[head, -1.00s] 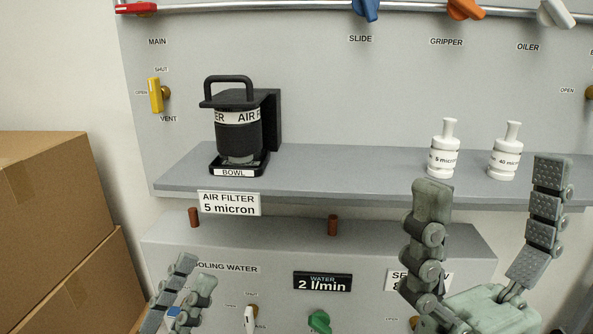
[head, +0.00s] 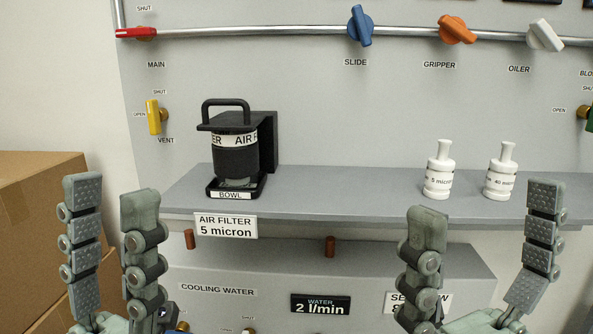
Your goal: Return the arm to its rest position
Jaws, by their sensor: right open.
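My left gripper (head: 112,215) is in the lower left of the head view, its two fingers upright and spread with nothing between them. It is in front of the cardboard boxes and left of the air filter. My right gripper (head: 483,225) is in the lower right, fingers wide apart and empty, in front of the shelf edge and below the two white bottles. The arms behind both grippers are mostly out of the frame.
The air filter (head: 238,155) stands in its bowl holder on the grey shelf (head: 335,190). Two white filter elements, 5 micron (head: 439,172) and 40 micron (head: 501,172), stand upright at the right. Cardboard boxes (head: 35,215) are at the left. Valve handles, blue (head: 360,26), orange (head: 457,30) and yellow (head: 153,118), are on the panel.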

